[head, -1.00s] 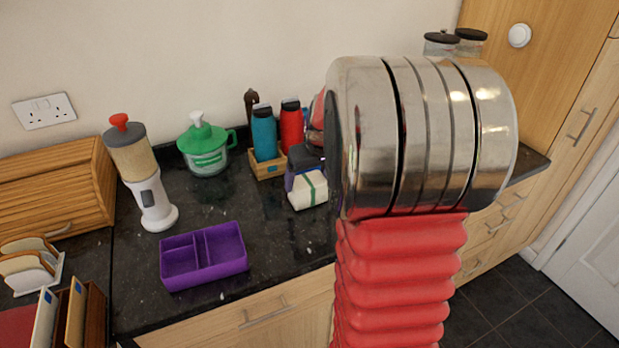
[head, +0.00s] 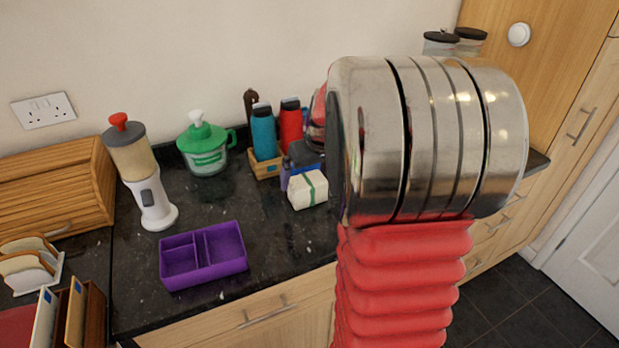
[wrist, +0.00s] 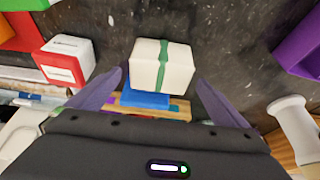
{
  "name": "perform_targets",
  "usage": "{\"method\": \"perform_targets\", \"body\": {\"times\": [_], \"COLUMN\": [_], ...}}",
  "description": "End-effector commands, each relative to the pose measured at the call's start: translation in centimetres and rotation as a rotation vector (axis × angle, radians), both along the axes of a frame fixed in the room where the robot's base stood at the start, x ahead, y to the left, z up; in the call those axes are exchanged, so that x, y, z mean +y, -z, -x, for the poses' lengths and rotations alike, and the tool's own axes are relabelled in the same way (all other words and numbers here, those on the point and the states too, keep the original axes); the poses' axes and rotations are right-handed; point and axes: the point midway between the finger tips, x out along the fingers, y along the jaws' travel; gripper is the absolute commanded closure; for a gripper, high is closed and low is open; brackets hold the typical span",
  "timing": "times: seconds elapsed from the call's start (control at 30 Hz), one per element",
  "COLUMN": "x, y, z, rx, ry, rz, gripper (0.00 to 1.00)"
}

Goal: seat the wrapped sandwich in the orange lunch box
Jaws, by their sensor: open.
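The wrapped sandwich (head: 308,192), a white block with a green band, sits on the dark worktop. In the wrist view the sandwich (wrist: 150,68) lies ahead of my open gripper (wrist: 161,82), between the lines of its purple fingers, with gaps at both sides. In the head view my gripper (head: 287,177) is just behind the sandwich, mostly hidden by my arm. An orange, cut-off piece (wrist: 18,32) shows at the wrist view's upper left; I cannot tell whether it is the orange lunch box. The divided lunch box (head: 204,257) in plain sight is purple.
A red-and-white carton (wrist: 66,62) stands beside the sandwich in the wrist view. Bottles in a wooden crate (head: 266,168) stand behind the sandwich. A grinder (head: 150,195) and green-lidded pot (head: 205,148) stand left. The worktop between sandwich and purple box is clear.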

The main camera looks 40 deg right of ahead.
Motion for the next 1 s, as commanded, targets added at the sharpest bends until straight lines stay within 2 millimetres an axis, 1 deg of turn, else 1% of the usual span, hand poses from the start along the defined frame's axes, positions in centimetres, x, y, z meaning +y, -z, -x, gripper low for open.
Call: {"method": "perform_targets", "body": {"times": [0.4,0.6,0.77,1.0], "x": [0.7,0.9,1.1,1.1], "y": [-6.5,-9.1,-10.0,-10.1], "z": [2.5,3.6,4.0,4.0], "rx": [-0.003,-0.002,0.0,0.0], "ry": [0.0,0.0,0.0,0.0], "rz": [0.002,0.001,0.0,0.0], "gripper": [0.02,0.02,0.02,0.02]}}
